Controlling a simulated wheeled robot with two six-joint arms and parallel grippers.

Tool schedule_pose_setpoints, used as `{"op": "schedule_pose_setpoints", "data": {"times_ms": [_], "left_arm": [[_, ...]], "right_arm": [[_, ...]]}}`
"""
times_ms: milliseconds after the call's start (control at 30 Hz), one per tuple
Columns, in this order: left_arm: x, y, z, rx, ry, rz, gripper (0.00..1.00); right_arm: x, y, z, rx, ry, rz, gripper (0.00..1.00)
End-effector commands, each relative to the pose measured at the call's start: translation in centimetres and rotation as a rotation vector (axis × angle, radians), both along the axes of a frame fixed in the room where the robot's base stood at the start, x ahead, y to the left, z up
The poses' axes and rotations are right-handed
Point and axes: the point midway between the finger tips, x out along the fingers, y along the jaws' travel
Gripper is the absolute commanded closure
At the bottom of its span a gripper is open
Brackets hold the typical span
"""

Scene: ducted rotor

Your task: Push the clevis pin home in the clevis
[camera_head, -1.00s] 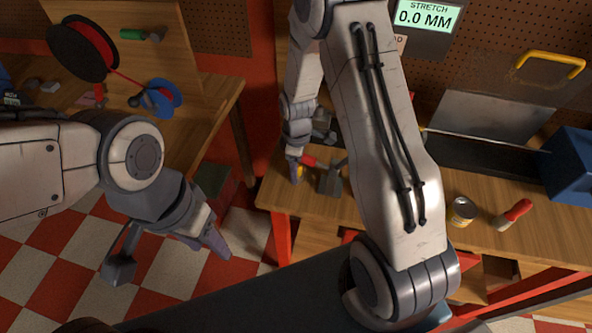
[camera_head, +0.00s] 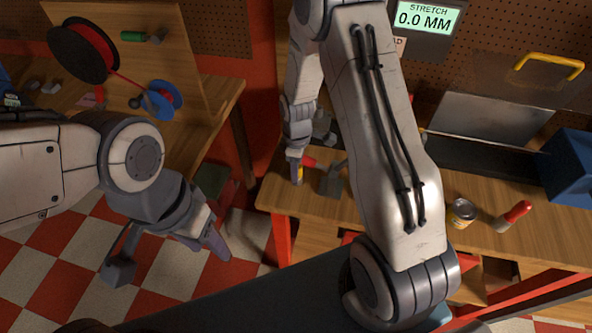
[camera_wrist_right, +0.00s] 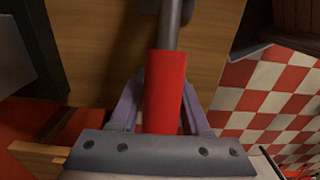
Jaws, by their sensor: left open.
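My right gripper (camera_head: 295,178) is over the front edge of the bench in the head view, beside a red piece (camera_head: 311,162) and a dark grey block (camera_head: 332,181). In the right wrist view, a red cylindrical grip (camera_wrist_right: 165,90) with a grey rod (camera_wrist_right: 170,25) lies between the fingers of the right gripper (camera_wrist_right: 166,95), which close in against its sides. The rod runs up to a dark part at the top edge. I cannot tell how deep a pin sits in a clevis. My left gripper (camera_head: 212,243) is open and empty above the floor.
A blue box (camera_head: 568,168) is at the far right. A display (camera_head: 428,17) reads 0.0 MM.

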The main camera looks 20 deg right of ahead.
Motion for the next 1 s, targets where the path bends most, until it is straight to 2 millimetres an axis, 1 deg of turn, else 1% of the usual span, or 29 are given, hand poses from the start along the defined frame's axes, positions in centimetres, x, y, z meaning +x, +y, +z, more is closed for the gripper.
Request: {"op": "schedule_pose_setpoints", "data": {"times_ms": [33,100,333,1000], "left_arm": [[0.0,0.0,0.0,0.0,0.0,0.0,0.5],[0.0,0.0,0.0,0.0,0.0,0.0,0.5],[0.0,0.0,0.1,0.0,0.0,0.0,0.5],[0.0,0.0,1.1,0.0,0.0,0.0,0.5]], "right_arm": [[0.0,0.0,0.0,0.0,0.0,0.0,0.77],[0.0,0.0,0.0,0.0,0.0,0.0,1.0],[0.0,0.0,0.1,0.0,0.0,0.0,1.0],[0.0,0.0,1.2,0.0,0.0,0.0,1.0]]}}
